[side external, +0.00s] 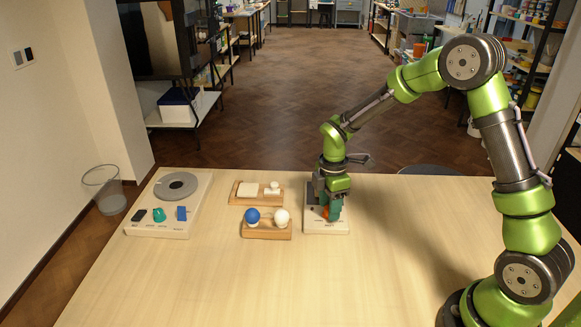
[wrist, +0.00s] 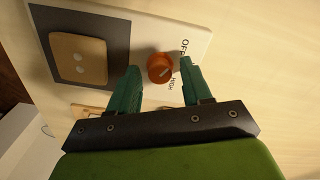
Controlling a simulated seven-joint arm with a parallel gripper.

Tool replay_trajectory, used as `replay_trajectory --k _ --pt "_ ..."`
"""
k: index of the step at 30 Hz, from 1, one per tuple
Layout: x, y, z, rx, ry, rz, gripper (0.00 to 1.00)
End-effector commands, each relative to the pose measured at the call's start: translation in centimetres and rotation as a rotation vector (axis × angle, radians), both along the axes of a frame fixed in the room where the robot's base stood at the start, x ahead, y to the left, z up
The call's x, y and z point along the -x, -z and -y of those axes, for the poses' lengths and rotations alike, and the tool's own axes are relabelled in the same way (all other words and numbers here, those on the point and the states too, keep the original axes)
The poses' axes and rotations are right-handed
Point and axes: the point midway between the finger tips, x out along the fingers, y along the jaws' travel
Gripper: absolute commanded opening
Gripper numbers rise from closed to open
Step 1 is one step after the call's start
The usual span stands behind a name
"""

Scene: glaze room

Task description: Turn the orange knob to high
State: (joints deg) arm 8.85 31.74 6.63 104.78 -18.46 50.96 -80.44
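The orange knob (wrist: 159,67) sits on a white panel (wrist: 195,33), with a pale mark on its face. The labels OFF and HIGH are printed beside it; I cannot tell exactly where the mark points. My gripper (wrist: 161,71) is open, its green fingertips on either side of the knob, with a visible gap on each side. In the side external view my gripper (side external: 334,212) points down over the panel (side external: 318,228), and only a sliver of the knob (side external: 325,212) shows.
A wooden stand with a blue ball (side external: 252,215) and a white ball (side external: 282,217) is left of the panel. Behind it is a wooden board (side external: 236,200) with pale pieces. A white unit with a grey disc (side external: 177,186) stands farther left.

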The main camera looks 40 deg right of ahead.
Motion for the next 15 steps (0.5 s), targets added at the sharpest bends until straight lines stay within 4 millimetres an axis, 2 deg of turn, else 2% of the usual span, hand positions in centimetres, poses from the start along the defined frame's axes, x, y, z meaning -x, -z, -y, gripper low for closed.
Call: replay_trajectory --k 1,9,15 --pt "0.00 -0.02 0.00 0.000 0.000 0.000 0.40" --pt "-0.01 -0.04 0.00 0.000 0.000 0.000 0.00" --pt "-0.01 -0.05 0.00 0.000 0.009 0.000 0.00"
